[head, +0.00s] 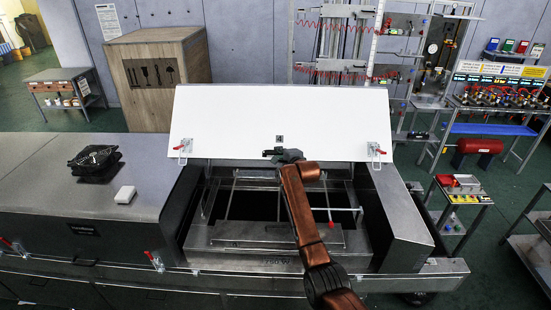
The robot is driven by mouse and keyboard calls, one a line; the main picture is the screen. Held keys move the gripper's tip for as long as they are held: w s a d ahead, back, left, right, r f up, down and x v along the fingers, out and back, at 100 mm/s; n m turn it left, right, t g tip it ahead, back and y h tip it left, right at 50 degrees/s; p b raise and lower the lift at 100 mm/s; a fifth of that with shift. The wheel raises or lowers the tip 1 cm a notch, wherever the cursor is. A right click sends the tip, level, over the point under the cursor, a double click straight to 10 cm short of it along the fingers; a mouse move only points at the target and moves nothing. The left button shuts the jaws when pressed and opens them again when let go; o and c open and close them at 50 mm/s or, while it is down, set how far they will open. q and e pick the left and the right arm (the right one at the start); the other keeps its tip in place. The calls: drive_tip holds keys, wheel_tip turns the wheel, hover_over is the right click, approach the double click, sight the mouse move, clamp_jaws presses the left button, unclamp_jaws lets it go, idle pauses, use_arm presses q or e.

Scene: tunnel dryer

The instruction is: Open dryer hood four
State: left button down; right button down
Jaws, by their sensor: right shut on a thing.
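The dryer hood (270,115) is a wide white panel. It stands raised and tilted back over the open dryer bay (260,235), where a metal frame and dark openings show. Red-handled latches sit at its left (183,150) and right (376,153) lower corners. My right gripper (275,153) is at the middle of the hood's lower edge, shut at that edge. What exactly lies between its fingers is too small to make out, probably the hood's handle or rim. My left gripper is not in view.
A closed grey dryer section (60,175) lies to the left, with a black fan-like unit (95,163) and a small white box (125,194) on top. A wooden crate (125,110) stands behind. A small cart (462,205) and shelving stand at right.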

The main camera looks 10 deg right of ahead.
drive_tip(key=shift+d+f, duration=0.2)
drive_tip(key=shift+f, duration=0.05)
drive_tip(key=c, duration=2)
unclamp_jaws()
drive_tip(key=shift+o, duration=0.2)
drive_tip(key=shift+r, duration=0.1)
drive_tip(key=shift+a, duration=0.2)
drive_tip(key=shift+s, duration=0.1)
drive_tip(key=shift+s, duration=0.4)
drive_tip(key=v, duration=1.1)
drive_tip(key=shift+d+r, duration=0.2)
drive_tip(key=shift+r, duration=0.1)
